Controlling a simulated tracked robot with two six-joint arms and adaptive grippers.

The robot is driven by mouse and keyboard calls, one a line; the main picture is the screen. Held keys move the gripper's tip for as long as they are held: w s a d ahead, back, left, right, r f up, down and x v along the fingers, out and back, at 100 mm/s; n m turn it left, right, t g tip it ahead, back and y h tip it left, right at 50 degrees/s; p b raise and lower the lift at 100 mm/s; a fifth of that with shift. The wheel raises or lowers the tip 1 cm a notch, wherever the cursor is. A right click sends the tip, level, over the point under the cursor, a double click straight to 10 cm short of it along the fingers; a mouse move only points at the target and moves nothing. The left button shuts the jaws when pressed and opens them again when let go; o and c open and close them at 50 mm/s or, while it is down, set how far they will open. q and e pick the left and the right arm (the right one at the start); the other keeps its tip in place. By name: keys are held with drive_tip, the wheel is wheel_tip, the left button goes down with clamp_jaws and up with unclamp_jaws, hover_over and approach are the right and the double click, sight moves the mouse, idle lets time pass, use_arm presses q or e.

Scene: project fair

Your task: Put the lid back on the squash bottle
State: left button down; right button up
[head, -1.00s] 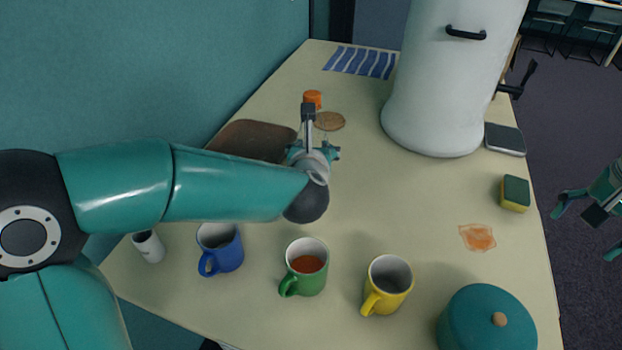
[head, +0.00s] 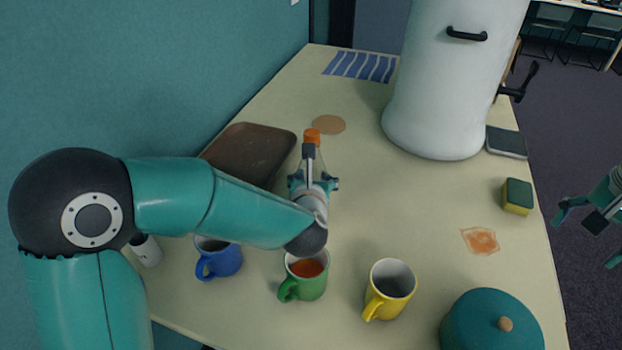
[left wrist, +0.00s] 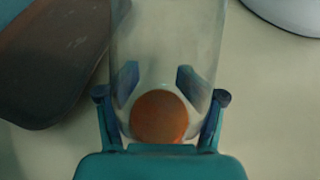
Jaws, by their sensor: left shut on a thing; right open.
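The squash bottle (head: 318,163) is clear glass with an orange lid (head: 312,136) at its top. I cannot tell how firmly the lid sits. My left gripper (head: 312,182) is shut around the bottle's body below the lid. In the left wrist view the bottle (left wrist: 160,35) fills the space between the left gripper's fingers (left wrist: 158,82). A round orange patch shows low in the bottle there, perhaps drink; the lid is not clearly seen in that view. My right gripper (head: 590,222) is open and empty, off the table's right side.
A brown tray (head: 250,150) and a round tan mat (head: 328,124) lie behind. Blue (head: 218,258), green (head: 303,280) and yellow (head: 389,290) mugs stand in front. A white urn (head: 440,90), sponge (head: 517,196), orange spill (head: 480,240) and teal pot (head: 485,325) are right.

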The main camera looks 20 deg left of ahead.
use_arm(q)
drive_tip(key=shift+r, duration=0.1)
drive_tip(key=shift+f+b, duration=0.3)
drive_tip(key=shift+b, duration=0.2)
drive_tip(key=shift+c, duration=0.7)
unclamp_jaws()
drive_tip(key=shift+r+p, duration=0.2)
drive_tip(key=shift+p, duration=0.4)
drive_tip(key=b+v, duration=0.2)
drive_tip(key=v, duration=1)
drive_tip(key=shift+a, duration=0.15)
